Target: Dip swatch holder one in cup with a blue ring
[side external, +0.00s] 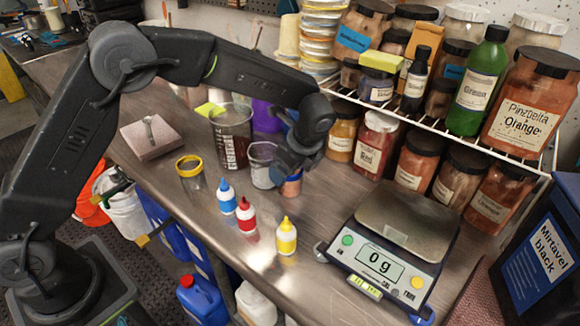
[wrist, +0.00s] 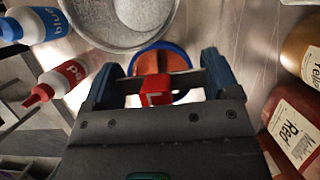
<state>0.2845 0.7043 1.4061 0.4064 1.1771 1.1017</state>
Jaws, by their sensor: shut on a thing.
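My gripper (wrist: 160,78) is shut on a small red block with a pale mark, which I take as swatch holder one (wrist: 153,90), with a thin bar across between the fingers. The cup with a blue ring (wrist: 181,53) lies beyond the holder in the wrist view and holds orange-brown contents. In the side view my gripper (side external: 292,150) points down directly above this cup (side external: 291,189), and the holder is hidden. I cannot tell whether the holder's lower end is inside the cup.
A clear beaker (side external: 262,172) stands close left of the cup, a large dark-filled beaker (side external: 232,150) behind it. A yellow-ringed cup (side external: 190,175), blue, red and yellow bottles (side external: 286,238) and a scale (side external: 390,245) stand nearby. A jar rack (side external: 480,140) borders the right.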

